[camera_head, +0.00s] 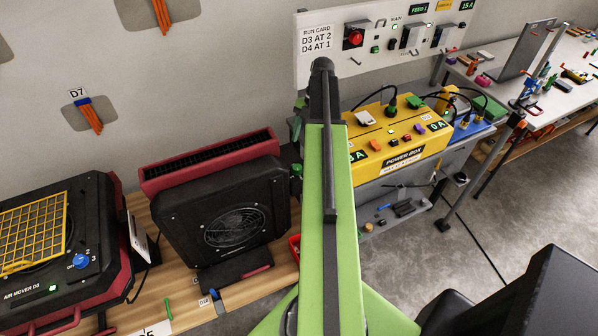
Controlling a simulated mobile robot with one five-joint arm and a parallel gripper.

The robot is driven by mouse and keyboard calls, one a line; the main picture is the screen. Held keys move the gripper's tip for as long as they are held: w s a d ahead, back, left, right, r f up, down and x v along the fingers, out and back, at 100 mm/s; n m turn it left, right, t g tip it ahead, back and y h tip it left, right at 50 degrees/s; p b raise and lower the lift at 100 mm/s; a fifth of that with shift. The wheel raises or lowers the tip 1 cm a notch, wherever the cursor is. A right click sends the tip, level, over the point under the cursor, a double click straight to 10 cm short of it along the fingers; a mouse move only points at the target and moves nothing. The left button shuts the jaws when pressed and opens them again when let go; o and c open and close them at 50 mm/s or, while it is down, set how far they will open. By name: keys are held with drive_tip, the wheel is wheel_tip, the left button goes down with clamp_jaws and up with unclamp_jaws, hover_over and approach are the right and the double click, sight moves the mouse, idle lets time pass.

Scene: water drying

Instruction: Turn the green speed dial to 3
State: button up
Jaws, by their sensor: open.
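I cannot make out a green speed dial for certain. A small green piece (296,170) shows between the black air mover and my arm, but it is too small to identify. The air mover marked D3 (98,205) stands at the left with a yellow grille, a blue dial (79,261) with a 3 beside it, and a lit green light. A tilted black air mover (228,222) with a round fan grille stands right of it. My green arm reaches up the middle of the view. My gripper cannot be seen.
A yellow power box (400,150) with cables sits right of my arm. A wall panel (348,65) above it has a run card reading D3 at 2, D4 at 1. A white workbench (560,65) is at the far right. Grey floor (500,190) is open before it.

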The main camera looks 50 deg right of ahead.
sight(297, 167)
drive_tip(key=b+x, duration=0.8)
drive_tip(key=x, duration=0.2)
drive_tip(key=shift+a+f, duration=0.1)
drive_tip(key=shift+f, duration=0.1)
drive_tip(key=shift+r, duration=0.15)
clamp_jaws()
